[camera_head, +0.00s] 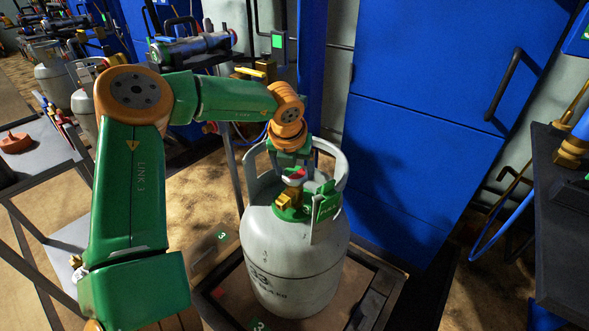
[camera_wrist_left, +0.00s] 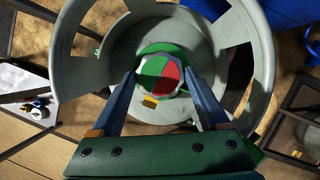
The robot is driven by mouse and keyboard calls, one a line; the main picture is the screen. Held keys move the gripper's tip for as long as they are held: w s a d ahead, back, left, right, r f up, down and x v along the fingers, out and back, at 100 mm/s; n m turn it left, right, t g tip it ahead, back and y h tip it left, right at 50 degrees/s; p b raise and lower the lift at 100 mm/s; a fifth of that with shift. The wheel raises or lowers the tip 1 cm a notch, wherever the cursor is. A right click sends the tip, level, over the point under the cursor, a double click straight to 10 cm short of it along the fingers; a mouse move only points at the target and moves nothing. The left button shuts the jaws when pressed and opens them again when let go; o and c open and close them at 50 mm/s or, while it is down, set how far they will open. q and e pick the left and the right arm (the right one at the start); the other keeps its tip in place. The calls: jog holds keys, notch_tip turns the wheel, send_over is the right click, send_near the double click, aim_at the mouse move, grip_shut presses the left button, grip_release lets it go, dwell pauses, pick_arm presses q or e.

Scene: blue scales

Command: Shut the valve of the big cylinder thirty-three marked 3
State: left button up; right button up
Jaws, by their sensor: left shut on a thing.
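The big grey cylinder (camera_head: 290,255) stands upright on a low framed platform, with an open grey collar around its top. A green tag hangs at the collar, and a brass outlet (camera_head: 288,198) shows below the valve. The valve knob (camera_wrist_left: 158,76), with green and red sectors and a pale rim, sits at the centre of the collar in the wrist view. My left gripper (camera_head: 293,170) reaches down into the collar from above. Its two fingers (camera_wrist_left: 159,88) are on either side of the knob and shut on it. My right gripper is in neither view.
The scale platform (camera_head: 376,300) under the cylinder has a raised dark frame and green number 3 labels. A tall blue cabinet (camera_head: 425,130) stands close behind right. A dark bench (camera_head: 565,210) is at the right edge. Other grey cylinders (camera_head: 55,80) stand at the far left.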

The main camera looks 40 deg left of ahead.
pick_arm(q)
jog(key=m+h, duration=0.1)
jog(key=m, duration=0.1)
jog(key=shift+a+m+t, duration=0.1)
jog(key=shift+m+t, duration=0.2)
jog(key=m+h+p, duration=0.1)
jog(key=m, duration=0.1)
jog(key=m+p, duration=0.1)
jog(key=m, duration=0.1)
jog(key=shift+a+r+h, duration=0.15)
jog(key=shift+a+h, duration=0.05)
jog(key=shift+h, duration=0.2)
jog(key=m+h, duration=0.1)
jog(key=m, duration=0.2)
jog(key=shift+a, duration=0.1)
jog(key=shift+m+h, duration=0.3)
jog(key=shift+m, duration=0.7)
jog(key=shift+w+a+m+g+h, duration=0.1)
jog(key=shift+m+g+h, duration=0.2)
jog(key=shift+m, duration=0.65)
jog(key=shift+a+m+g+h, duration=0.1)
jog(key=shift+m+g+h, duration=0.2)
jog(key=shift+m, duration=0.65)
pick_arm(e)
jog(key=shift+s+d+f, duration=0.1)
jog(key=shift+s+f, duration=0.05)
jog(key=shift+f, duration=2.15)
pick_arm(q)
jog(key=shift+m, duration=0.3)
